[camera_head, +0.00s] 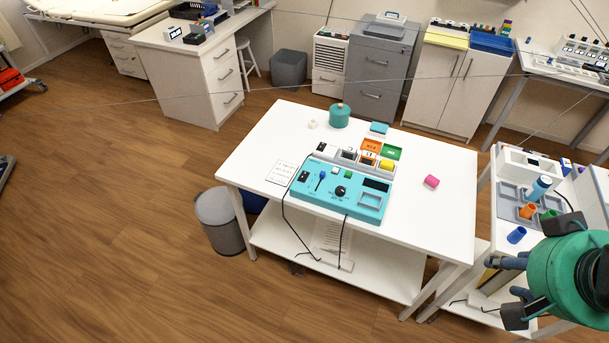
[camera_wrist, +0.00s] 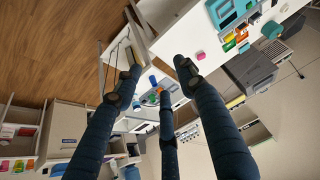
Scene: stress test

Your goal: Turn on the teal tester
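The teal tester (camera_head: 338,193) lies flat on the white table (camera_head: 262,148) in the middle of the head view. Its face has a black rocker switch (camera_head: 303,176), a blue-topped lever (camera_head: 321,177), a green button (camera_head: 348,174), a black knob (camera_head: 340,191) and a dark display (camera_head: 376,185). I cannot tell the switch's position. Part of the tester also shows at the top of the wrist view (camera_wrist: 226,12). My gripper (camera_head: 522,276) is at the lower right, far from the tester. Its three fingers are spread and empty in the wrist view (camera_wrist: 160,82).
Behind the tester is a grey strip (camera_head: 325,152) with coloured blocks. A teal canister (camera_head: 339,116) and a pink block (camera_head: 432,181) are on the table. A cable hangs over the front edge. A grey bin (camera_head: 220,222) stands left. Floor in front is clear.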

